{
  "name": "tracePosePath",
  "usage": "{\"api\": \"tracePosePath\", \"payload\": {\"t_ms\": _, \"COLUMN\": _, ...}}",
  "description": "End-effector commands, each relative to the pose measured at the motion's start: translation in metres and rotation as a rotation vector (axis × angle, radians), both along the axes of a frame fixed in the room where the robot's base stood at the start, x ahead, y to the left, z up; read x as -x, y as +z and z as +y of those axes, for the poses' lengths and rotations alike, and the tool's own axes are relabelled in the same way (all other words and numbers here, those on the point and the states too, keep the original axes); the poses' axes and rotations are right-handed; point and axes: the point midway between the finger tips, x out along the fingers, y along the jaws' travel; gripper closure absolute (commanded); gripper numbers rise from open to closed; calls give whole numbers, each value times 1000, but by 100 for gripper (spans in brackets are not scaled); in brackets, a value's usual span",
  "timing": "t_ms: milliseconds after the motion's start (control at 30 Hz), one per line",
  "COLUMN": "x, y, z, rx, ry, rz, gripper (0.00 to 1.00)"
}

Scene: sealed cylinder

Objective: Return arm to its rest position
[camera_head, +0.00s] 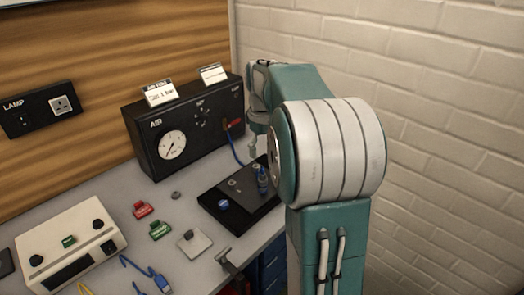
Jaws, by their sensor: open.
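My teal and white arm fills the right of the view, its large white joint nearest the camera. My gripper (257,143) is at the far end of the arm, pointing down beside the black AIR box (190,128). It is open, and one finger shows clearly; the white joint hides part of the rest. Below it is a black base plate (238,212) with a small blue-topped cylinder (262,180) standing on it. The gripper is above and apart from the cylinder, and I see nothing in its fingers.
The AIR box has a gauge (172,145), a red-handled valve (233,123) and a blue hose. A cream control box (70,245), red and green clips and loose cables lie on the grey bench (110,190). A brick wall (450,110) stands to the right.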

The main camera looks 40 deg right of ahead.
Motion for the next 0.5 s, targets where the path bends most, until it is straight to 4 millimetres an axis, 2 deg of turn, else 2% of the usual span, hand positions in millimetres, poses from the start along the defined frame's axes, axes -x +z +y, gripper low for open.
{"api": "tracePosePath", "payload": {"t_ms": 367, "x": 1, "y": 1, "z": 2, "rx": 2, "ry": 0, "rz": -2, "gripper": 19}}
{"api": "tracePosePath", "payload": {"t_ms": 500, "x": 10, "y": 12, "z": 22, "rx": 14, "ry": -9, "rz": -32, "gripper": 19}}
